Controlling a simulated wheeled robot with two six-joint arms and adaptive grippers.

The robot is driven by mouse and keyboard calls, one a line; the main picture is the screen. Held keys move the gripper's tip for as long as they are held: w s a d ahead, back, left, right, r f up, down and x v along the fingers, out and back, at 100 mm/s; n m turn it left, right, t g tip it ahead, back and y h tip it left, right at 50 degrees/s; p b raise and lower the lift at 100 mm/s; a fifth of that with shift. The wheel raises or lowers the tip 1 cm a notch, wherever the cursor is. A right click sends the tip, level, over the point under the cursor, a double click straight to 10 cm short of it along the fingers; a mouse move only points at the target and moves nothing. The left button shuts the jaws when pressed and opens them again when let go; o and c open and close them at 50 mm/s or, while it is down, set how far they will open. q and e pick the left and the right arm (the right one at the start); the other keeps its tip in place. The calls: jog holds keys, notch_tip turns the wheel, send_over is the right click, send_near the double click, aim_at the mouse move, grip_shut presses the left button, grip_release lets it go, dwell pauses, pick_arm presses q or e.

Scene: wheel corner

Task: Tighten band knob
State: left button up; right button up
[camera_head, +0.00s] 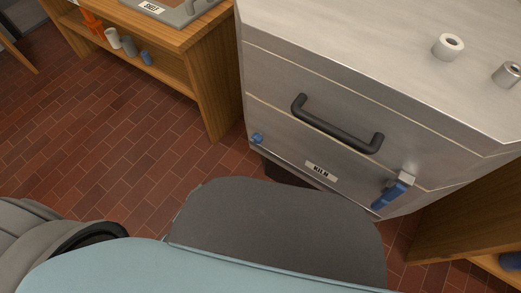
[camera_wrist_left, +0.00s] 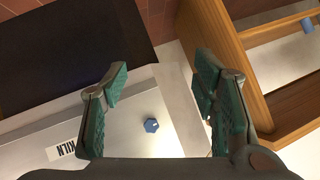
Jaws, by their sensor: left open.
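A small blue knob (camera_head: 257,139) is at the left end of the seam low on the front of the metal kiln (camera_head: 285,85). In the left wrist view the blue knob (camera_wrist_left: 151,125) looks six-sided and sits on the pale kiln face. My left gripper (camera_wrist_left: 161,72) is open, with green-padded fingers apart. The knob appears between the two fingers in the picture, with nothing in the grip. I cannot tell how far the knob is from the fingers. The left gripper is not clear in the head view. My right gripper is not in view.
The kiln has a dark bar handle (camera_head: 337,128), a blue lever (camera_head: 393,192) at right and a KILN label (camera_head: 320,171). Two small cylinders (camera_head: 448,46) (camera_head: 507,74) stand on top. A wooden shelf unit (camera_head: 213,95) stands left. Brick floor (camera_head: 125,150) between is clear.

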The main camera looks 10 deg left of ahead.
pick_arm(q)
jog(key=w+d+m+t+h+b, duration=0.2)
jog(key=w+d+m+t+b, duration=0.15)
jog(key=w, duration=0.25)
jog(key=m+t+h+b, duration=0.2)
jog(key=m+h+b, duration=0.1)
jog(key=m+h, duration=0.1)
send_near(255, 141)
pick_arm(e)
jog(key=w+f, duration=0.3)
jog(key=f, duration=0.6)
pick_arm(q)
jog(key=shift+n, duration=0.35)
jog(key=b+x, duration=0.3)
jog(key=x, duration=0.6)
jog(key=shift+f, duration=0.1)
jog(key=shift+w+d, duration=0.15)
jog(key=shift+w, duration=0.1)
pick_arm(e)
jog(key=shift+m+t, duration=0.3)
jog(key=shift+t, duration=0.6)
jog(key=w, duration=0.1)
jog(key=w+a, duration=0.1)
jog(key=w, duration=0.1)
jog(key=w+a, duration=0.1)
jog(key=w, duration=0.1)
pick_arm(q)
jog(key=shift+c, duration=0.4)
jog(key=c, duration=1.1)
